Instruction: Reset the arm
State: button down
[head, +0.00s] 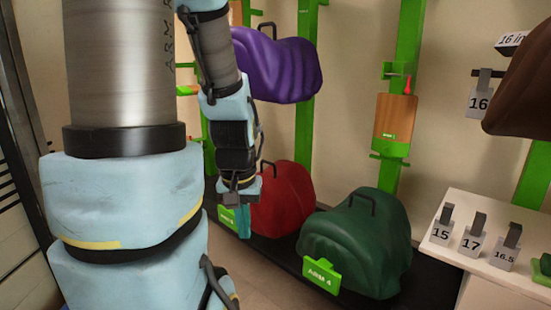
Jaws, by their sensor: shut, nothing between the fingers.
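My arm fills the left of the head view, with its blue and grey links reaching down the middle. My gripper (243,220) points downward at the arm's end, in front of the red saddle (285,200). The teal fingers look shut with nothing held. Whether the gripper touches the red saddle cannot be told, but it overlaps its left side in the picture. Part of the red saddle is hidden behind the gripper.
A green saddle (360,245) with a green tag (321,276) sits on a black base at right. A purple saddle (275,65) hangs above on green posts. A white shelf (510,215) with numbered tags and a brown saddle (522,90) stand at far right.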

notch_tip(320, 180, up, 13)
jog(key=p, duration=1.1)
jog(key=shift+r, duration=0.15)
jog(key=c, duration=1.6)
grip_release()
